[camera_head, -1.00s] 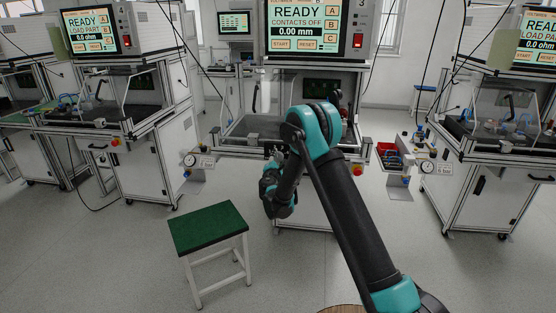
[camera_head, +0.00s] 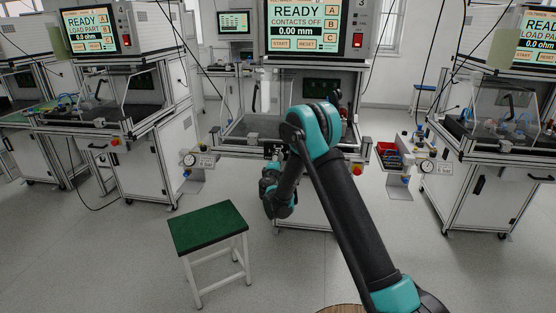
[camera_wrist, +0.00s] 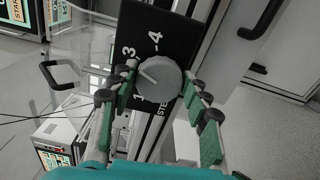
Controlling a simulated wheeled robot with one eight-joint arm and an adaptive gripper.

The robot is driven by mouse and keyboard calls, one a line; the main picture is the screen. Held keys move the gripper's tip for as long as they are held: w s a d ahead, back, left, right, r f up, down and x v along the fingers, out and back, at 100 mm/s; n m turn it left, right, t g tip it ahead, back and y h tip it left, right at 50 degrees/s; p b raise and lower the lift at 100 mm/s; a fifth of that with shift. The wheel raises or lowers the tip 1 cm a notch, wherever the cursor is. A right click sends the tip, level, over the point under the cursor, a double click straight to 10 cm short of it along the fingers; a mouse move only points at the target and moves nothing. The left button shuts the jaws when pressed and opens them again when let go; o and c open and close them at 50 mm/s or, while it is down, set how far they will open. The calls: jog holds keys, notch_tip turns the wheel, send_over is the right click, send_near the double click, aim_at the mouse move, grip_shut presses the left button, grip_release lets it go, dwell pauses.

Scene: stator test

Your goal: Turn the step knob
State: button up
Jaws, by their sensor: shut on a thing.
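The step knob (camera_wrist: 160,80) is a round grey dial with a white pointer line, on a black plate (camera_wrist: 172,30) in the wrist view. The figures 3 and 4 show above it. The pointer aims left and slightly up, toward the left finger; any figure there is hidden. My gripper (camera_wrist: 160,77) has its green-padded fingers on both sides of the knob and is shut on it. In the head view my gripper (camera_head: 274,153) is small at the front of the middle bench, and the knob cannot be made out.
A green-topped stool (camera_head: 208,228) stands left of my arm. Red bins (camera_head: 387,150) sit at the bench's right. Other stations stand on both sides, with open floor between.

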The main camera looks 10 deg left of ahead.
jog(key=shift+s, duration=0.1)
jog(key=o, duration=1.2)
jog(key=shift+c, duration=0.2)
jog(key=s, duration=1.2)
jog(key=shift+a, duration=0.2)
